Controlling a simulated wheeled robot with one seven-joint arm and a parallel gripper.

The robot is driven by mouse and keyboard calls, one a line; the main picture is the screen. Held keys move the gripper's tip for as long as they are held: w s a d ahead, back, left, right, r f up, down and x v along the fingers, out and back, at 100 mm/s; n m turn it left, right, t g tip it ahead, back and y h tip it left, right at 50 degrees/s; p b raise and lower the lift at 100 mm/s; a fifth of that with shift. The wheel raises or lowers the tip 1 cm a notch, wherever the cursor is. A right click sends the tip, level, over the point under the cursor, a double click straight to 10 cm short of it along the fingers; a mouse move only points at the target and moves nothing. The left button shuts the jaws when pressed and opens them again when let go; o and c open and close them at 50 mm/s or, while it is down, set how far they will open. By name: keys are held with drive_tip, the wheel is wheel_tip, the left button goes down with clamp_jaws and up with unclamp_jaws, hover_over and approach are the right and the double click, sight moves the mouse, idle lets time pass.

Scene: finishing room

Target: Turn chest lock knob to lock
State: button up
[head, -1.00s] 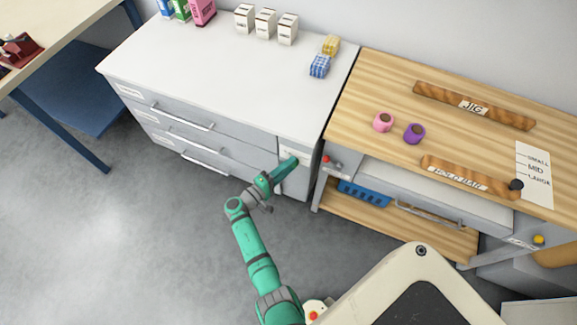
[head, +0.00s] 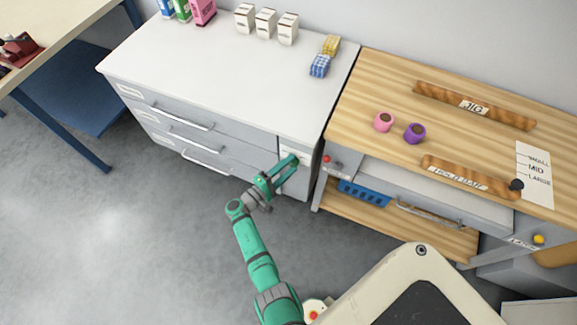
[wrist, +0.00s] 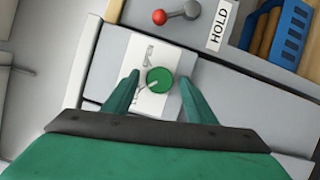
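The chest (head: 225,85) is a white-topped grey drawer unit with a white plate on the right of its front. In the wrist view a round green lock knob (wrist: 159,79) sits on this white plate (wrist: 139,62). A pale pointer mark on the knob points to the lower left; the plate's small lettering is too small to read. My gripper (wrist: 159,78) is open, with one finger on either side of the knob and a visible gap on both sides. In the head view my gripper (head: 284,168) is at the chest's right front and hides the knob.
A wooden workbench (head: 380,75) stands close on the right. Its red-knobbed lever (wrist: 175,15), HOLD label (wrist: 219,25) and blue rack (wrist: 289,33) are near my gripper. The floor left of my arm is clear.

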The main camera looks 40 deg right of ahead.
drive_tip(key=shift+a, duration=0.1)
drive_tip(key=s+a, duration=0.1)
drive_tip(key=a, duration=0.9)
drive_tip(key=shift+s+a+f, duration=0.15)
drive_tip(key=shift+a+f, duration=0.05)
drive_tip(key=shift+a, duration=0.15)
